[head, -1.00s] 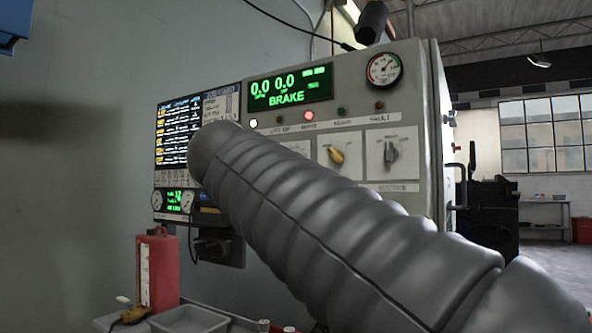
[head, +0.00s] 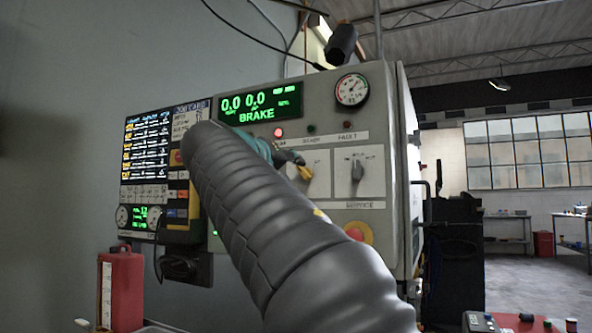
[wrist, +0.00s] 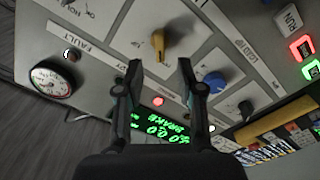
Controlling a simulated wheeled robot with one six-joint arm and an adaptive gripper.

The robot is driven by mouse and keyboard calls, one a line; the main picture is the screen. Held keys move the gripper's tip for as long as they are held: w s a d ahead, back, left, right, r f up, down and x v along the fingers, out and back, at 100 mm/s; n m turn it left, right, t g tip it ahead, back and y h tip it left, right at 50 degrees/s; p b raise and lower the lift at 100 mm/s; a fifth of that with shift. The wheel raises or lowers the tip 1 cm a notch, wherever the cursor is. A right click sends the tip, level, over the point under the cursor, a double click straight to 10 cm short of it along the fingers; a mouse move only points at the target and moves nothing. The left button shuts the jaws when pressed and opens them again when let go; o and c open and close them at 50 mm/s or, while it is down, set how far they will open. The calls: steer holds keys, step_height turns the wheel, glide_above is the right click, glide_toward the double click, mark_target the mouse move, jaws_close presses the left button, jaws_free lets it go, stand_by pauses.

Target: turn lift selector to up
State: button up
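A yellow selector knob (head: 304,172) sits on a white plate on the grey control panel (head: 330,105). Its label is not readable, so I cannot confirm it is the lift selector. In the wrist view the yellow knob (wrist: 158,45) lies just beyond my gripper (wrist: 160,68), in line with the gap between the fingertips. The fingers are open and empty. In the head view my gripper (head: 284,157) is at the knob's left, partly hidden behind my grey arm; whether it touches the knob is unclear. The wrist view also shows a blue knob (wrist: 209,86).
A grey selector (head: 357,171) is right of the yellow one. A red stop button (head: 358,232) sits below. A round gauge (head: 352,90) and green BRAKE display (head: 262,103) are above. A screen (head: 147,148) and red bottle (head: 121,288) are at left.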

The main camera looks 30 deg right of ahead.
mark_target(301, 171)
steer(key=x, duration=0.5)
steer(key=shift+w+d+p, duration=0.2)
steer(key=shift+d+p, duration=0.1)
steer(key=shift+p, duration=0.1)
steer(key=shift+a, duration=0.1)
jaws_close()
